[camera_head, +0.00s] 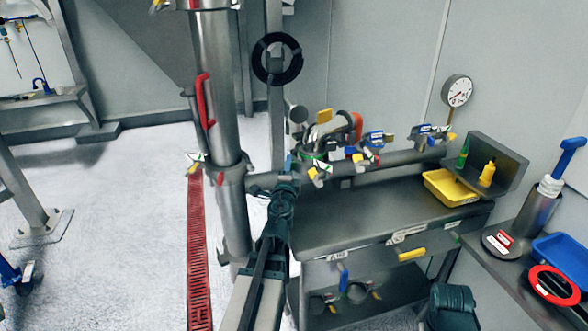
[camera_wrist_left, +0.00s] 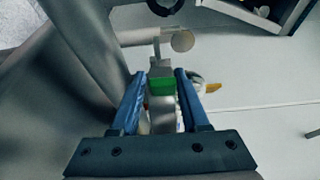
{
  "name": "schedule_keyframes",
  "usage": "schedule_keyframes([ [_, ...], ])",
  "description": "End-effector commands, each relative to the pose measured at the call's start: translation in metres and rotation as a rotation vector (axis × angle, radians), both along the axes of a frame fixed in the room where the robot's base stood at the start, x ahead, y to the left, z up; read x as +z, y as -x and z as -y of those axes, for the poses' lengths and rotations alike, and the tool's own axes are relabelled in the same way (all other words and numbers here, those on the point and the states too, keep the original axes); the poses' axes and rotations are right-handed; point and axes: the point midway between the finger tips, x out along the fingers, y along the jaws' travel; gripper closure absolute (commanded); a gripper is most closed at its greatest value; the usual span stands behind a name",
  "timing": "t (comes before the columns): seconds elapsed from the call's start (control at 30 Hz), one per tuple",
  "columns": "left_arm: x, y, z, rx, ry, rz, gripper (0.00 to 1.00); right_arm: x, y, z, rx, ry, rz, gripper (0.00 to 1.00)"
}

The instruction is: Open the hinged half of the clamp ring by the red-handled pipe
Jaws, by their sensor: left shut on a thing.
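The red-handled pipe (camera_head: 213,90) stands upright left of centre, with a red handle (camera_head: 203,102) on its side. My left gripper (camera_head: 291,166) reaches up to the pipework just right of this pipe. In the left wrist view its two blue fingers (camera_wrist_left: 160,92) are closed around a narrow metal piece with a green patch (camera_wrist_left: 161,86), which looks like part of a clamp. A metal clamp with green and yellow marks (camera_head: 318,166) sits beside the fingertips in the head view. The gripper hides part of this area, so the hinge and the ring's opening cannot be made out.
A horizontal pipe with several coloured clamps (camera_head: 370,157) runs above a dark metal bench (camera_head: 340,231). A yellow tray (camera_head: 438,197) stands at the bench's right. A pressure gauge (camera_head: 457,91) is on the wall. A red floor grate (camera_head: 198,265) lies left; open floor is beyond.

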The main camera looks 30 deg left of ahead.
Motion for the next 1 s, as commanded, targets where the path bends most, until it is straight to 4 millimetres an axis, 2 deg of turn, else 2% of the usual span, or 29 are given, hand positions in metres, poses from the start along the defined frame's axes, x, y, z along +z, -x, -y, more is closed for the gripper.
schedule_keyframes([
  [0.03, 0.002, 0.005, -0.012, -0.018, 0.0, 0.0, 1.0, 0.002, 0.0, 0.0, 0.0, 0.0, 0.0, 1.0],
  [0.47, 0.002, 0.006, -0.037, -0.32, 0.008, 0.005, 1.0, 0.002, 0.0, 0.0, 0.0, 0.0, 0.0, 1.0],
  [1.0, 0.001, 0.007, -0.046, -0.315, 0.007, 0.004, 1.0, 0.001, 0.0, 0.0, 0.0, 0.0, 0.0, 1.0],
])
